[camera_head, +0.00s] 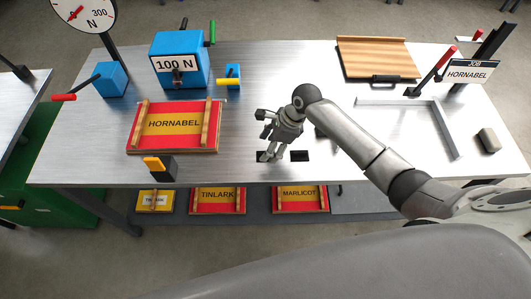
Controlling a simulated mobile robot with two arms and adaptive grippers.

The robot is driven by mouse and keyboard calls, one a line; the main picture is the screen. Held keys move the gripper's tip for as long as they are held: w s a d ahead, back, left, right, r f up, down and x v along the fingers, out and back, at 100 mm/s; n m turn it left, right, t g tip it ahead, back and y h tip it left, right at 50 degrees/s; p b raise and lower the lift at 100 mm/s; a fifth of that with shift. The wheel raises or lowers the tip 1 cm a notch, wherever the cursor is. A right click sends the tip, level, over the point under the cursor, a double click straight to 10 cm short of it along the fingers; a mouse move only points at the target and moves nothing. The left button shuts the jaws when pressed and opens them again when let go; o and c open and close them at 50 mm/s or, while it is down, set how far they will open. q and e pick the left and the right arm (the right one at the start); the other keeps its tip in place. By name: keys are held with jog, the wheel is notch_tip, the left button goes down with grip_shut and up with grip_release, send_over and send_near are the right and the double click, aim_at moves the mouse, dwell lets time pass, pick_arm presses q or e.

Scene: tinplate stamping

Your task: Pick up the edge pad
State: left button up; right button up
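No label marks the edge pad, so I cannot tell for sure which thing it is. A small dark grey-brown block (488,141) lies at the right end of the table. A black block with an orange top part (160,167) stands at the table's front edge, left of the middle. Two flat black patches lie near the front edge; the right patch (300,155) is clear to see, the left one is partly behind my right gripper. My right gripper (265,136) is over the middle of the table, fingers apart and empty. My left gripper is not in view.
The metal table (300,80) carries a HORNABEL plate (173,127), a blue 100 N box (180,58), a wooden board (378,60), a grey angled frame (441,123) and a HORNABEL job sign (472,72). TINLARK (217,199) and MARLICOT (299,198) plates lie below.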

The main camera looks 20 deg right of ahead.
jog(key=shift+x, duration=1.5)
jog(key=c, duration=0.9)
jog(key=shift+r, duration=0.2)
jog(key=shift+c, duration=0.2)
